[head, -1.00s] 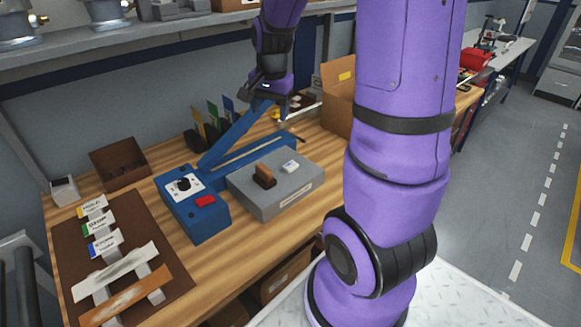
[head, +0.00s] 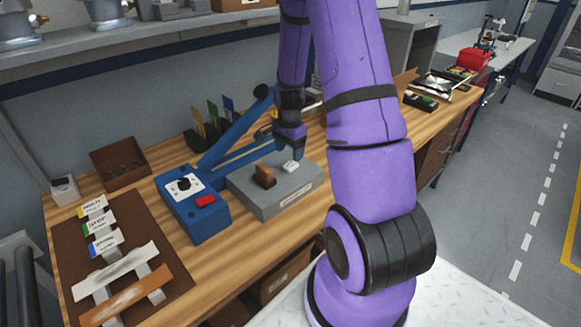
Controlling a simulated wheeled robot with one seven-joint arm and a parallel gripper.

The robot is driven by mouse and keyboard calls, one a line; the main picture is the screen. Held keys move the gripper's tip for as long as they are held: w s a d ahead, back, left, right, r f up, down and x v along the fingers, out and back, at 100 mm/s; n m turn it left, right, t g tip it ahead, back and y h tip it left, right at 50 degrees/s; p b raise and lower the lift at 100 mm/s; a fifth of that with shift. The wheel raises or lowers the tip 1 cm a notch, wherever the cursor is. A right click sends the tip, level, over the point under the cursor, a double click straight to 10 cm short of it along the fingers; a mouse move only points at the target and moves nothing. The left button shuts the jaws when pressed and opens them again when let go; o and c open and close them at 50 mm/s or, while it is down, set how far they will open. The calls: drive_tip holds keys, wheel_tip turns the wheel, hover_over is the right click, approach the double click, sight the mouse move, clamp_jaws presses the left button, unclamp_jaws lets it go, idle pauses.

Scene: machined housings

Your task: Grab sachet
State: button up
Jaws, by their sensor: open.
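A small white packet (head: 290,166), which looks like the sachet, lies on the right part of the top of a grey block (head: 284,203) on the wooden bench. My gripper (head: 289,154) is open and points down just above and behind the packet. The fingertips are small and dark here, so I cannot tell whether they touch it. The block also bears a brown upright piece (head: 264,175) to the left of the packet.
A blue device (head: 196,222) with a red button and a long blue lever (head: 232,134) stands left of the block. A brown mat (head: 70,263) with labelled strips lies at the far left. An open brown box (head: 122,167) stands behind. My arm hides part of the bench's right side.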

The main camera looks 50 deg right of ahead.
sight(291, 164)
drive_tip(key=shift+d+f, duration=0.15)
drive_tip(key=shift+f, duration=1.2)
drive_tip(key=shift+d+f, duration=0.1)
drive_tip(key=shift+f, duration=1.25)
drive_tip(key=c, duration=1)
drive_tip(key=shift+r, duration=0.15)
